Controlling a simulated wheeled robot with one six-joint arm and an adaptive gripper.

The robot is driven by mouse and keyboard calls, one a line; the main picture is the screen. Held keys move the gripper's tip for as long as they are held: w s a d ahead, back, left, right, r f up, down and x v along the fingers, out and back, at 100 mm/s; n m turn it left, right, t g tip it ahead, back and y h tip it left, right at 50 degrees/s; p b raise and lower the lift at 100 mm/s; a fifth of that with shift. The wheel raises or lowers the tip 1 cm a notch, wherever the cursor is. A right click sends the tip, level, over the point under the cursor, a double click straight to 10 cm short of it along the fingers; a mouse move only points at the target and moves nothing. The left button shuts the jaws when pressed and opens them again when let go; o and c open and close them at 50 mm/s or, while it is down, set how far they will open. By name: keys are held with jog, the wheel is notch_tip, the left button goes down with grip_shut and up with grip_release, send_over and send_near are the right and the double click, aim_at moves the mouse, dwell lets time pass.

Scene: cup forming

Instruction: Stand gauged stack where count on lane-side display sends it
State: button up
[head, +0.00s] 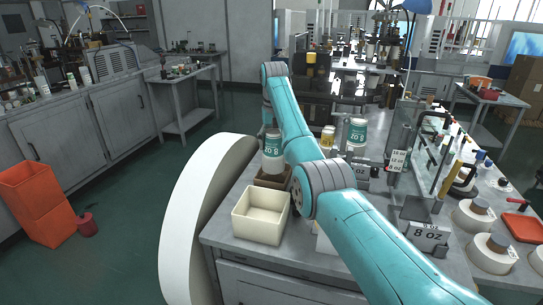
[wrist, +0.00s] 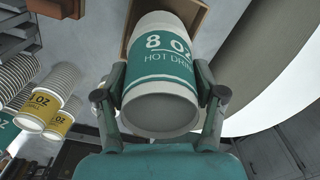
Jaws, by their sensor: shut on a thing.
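My gripper (wrist: 162,92) is shut on a white cup stack with a teal "8 OZ HOT DRINK" band (wrist: 168,66); one finger lies on each side of it. In the head view this stack (head: 273,152) has its lettering upside down and is at a brown open box (head: 273,181). The box also shows behind it in the wrist view (wrist: 197,14). I cannot tell whether the stack touches the box. Another teal-banded stack (head: 357,134) stands farther right, beside a yellow-banded one (head: 327,138). Size signs read "8 OZ" (head: 429,232) and "16 OZ" (head: 397,160). I cannot read a count anywhere.
A cream open bin (head: 262,217) stands at the bench's front left corner, close to the brown box. A clear panel frame (head: 430,150) and white rolls (head: 491,253) are on the right. My arm hides the bench middle. Yellow-banded stacks (wrist: 62,120) show left in the wrist view.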

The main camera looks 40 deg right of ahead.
aim_at(274, 131)
jog(key=shift+d+f, duration=0.1)
jog(key=shift+f, duration=2.05)
jog(key=shift+f, duration=0.1)
jog(key=o, duration=1.3)
notch_tip(274, 131, up, 12)
jog(key=shift+r, duration=0.1)
